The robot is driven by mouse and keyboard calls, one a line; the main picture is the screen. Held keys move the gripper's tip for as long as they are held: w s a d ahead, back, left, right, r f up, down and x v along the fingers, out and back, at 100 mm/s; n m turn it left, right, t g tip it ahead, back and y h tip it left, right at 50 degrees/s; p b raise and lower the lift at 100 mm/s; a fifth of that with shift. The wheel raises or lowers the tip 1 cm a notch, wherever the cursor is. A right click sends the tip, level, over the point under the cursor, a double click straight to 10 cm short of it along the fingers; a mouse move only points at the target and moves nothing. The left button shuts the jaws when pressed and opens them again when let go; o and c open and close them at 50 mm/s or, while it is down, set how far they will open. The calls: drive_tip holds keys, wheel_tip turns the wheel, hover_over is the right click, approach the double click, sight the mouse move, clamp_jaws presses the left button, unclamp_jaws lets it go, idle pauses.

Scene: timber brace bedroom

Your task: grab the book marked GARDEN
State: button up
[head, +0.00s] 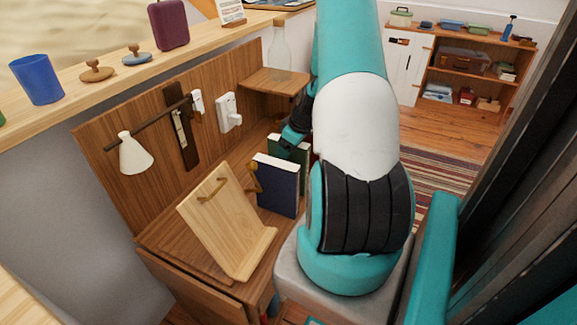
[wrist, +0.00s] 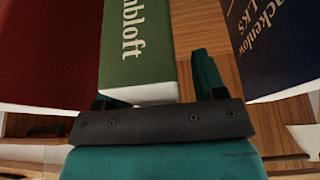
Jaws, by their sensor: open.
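In the wrist view a green book (wrist: 142,45) with the letters "mbloft" stands between a red book (wrist: 50,50) and a dark blue book (wrist: 275,40) lettered "ackenlow LKS". No word GARDEN is readable on any of them. My gripper (wrist: 155,85) is open at the green book's near end. One finger shows to the right of that book, in the gap before the blue one; the other finger is mostly hidden.
A slanted wooden stand (head: 222,225) is on the desk (head: 160,240), left of the books. A white lamp (head: 135,153) hangs from the back panel, and a small shelf (head: 273,82) holds a glass bottle (head: 279,50). A wooden cabinet (head: 465,80) is far behind.

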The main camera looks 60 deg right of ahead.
drive_tip(key=shift+f, duration=0.15)
drive_tip(key=shift+c, duration=0.5)
clamp_jaws()
